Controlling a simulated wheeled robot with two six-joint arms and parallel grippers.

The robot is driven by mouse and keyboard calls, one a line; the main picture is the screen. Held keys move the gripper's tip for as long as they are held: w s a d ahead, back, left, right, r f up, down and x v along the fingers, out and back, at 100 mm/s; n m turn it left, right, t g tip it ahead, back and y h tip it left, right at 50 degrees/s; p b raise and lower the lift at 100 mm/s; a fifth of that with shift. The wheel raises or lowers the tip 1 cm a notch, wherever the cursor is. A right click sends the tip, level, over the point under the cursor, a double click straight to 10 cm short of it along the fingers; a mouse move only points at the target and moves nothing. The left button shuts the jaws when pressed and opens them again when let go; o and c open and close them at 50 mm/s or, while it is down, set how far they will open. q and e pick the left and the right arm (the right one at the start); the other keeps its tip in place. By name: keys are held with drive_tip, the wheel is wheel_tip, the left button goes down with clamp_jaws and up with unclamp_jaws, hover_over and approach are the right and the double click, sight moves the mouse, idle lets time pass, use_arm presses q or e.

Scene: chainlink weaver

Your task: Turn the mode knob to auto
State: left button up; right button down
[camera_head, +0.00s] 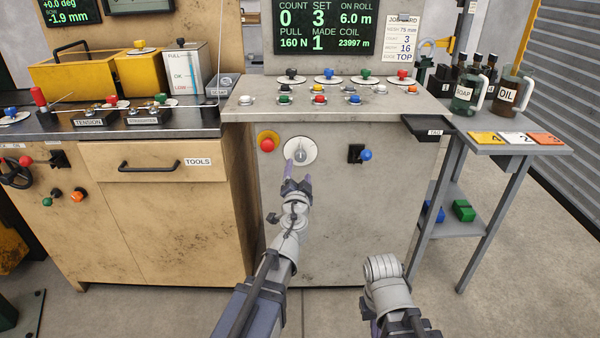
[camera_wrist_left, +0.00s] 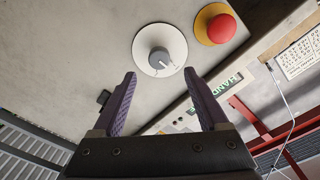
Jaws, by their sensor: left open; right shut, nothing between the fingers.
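The mode knob (camera_head: 301,155) is a small grey knob on a round white dial (camera_head: 311,145), set in the front of the grey cabinet. In the left wrist view the grey knob (camera_wrist_left: 159,57) sits near the middle of its white dial (camera_wrist_left: 150,36), with dark marks at its side too small to read. My left gripper (camera_head: 297,181) is open just in front of and below the dial. In the wrist view its two purple fingers (camera_wrist_left: 160,76) point toward the dial, the knob lying beyond and between their tips, apparently untouched. The right gripper's fingers are not visible.
A red button on a yellow base (camera_head: 267,144) is close left of the dial. A blue-knobbed switch (camera_head: 365,155) is to its right. Several coloured knobs stand on the cabinet top (camera_head: 245,114). A dark tray (camera_head: 425,127) juts out at the right corner.

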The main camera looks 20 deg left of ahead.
sight(300, 158)
use_arm(q)
drive_tip(key=shift+w, duration=0.15)
drive_tip(key=x, duration=0.7)
drive_tip(key=shift+w, duration=0.3)
clamp_jaws()
idle(0.5)
